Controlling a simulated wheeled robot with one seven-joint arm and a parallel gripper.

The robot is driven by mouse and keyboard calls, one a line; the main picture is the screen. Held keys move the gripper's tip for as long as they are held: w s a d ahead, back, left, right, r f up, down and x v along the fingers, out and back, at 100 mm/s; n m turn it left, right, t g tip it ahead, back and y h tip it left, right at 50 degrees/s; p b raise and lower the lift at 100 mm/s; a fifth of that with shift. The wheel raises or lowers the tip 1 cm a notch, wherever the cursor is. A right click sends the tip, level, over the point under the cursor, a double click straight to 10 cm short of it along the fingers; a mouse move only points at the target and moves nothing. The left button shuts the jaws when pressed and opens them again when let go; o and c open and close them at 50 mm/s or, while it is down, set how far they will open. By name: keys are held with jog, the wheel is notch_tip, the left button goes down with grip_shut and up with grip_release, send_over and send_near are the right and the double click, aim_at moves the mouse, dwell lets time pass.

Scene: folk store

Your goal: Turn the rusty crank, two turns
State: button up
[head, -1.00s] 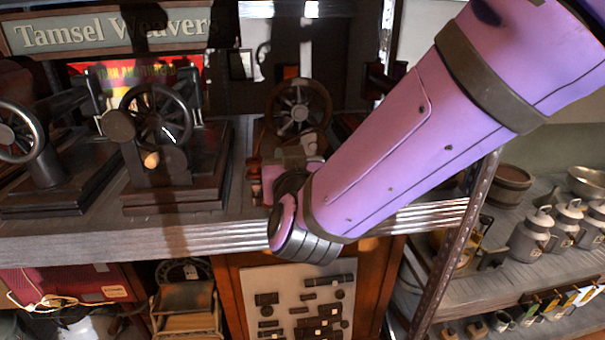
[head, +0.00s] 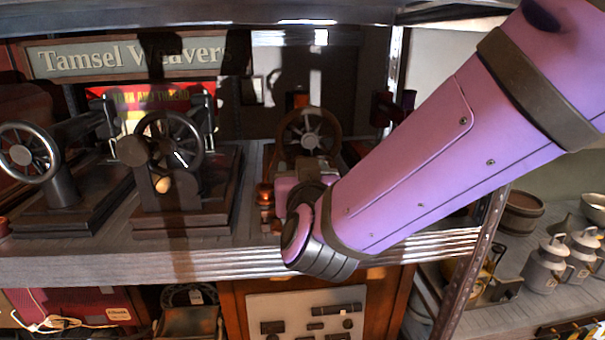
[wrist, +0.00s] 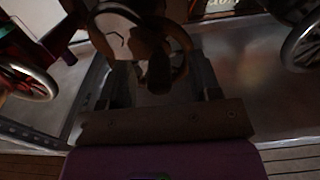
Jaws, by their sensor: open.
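A spoked wheel with a rusty brown rim (head: 310,141), the likely rusty crank, stands on the shelf just beyond the end of my arm in the head view. Its lower part is hidden behind my wrist. In the wrist view a dark brown wheel (wrist: 184,50) shows at the top centre, with a dark knob-like handle in front of it. My gripper (wrist: 160,82) is open, its dark fingers apart on either side below the wheel. The handle appears between the fingers or just beyond them; contact cannot be told. The gripper is mostly hidden in the head view.
Two dark wheeled machines stand to the left, one with a wooden handle (head: 162,185). The metal shelf edge (head: 150,265) runs below my wrist and a shelf post (head: 466,270) stands to the right. Milk cans (head: 545,265) stand on the right shelf.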

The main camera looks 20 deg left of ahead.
dwell(0.3)
jog(key=v, duration=0.9)
dwell(0.6)
dwell(0.4)
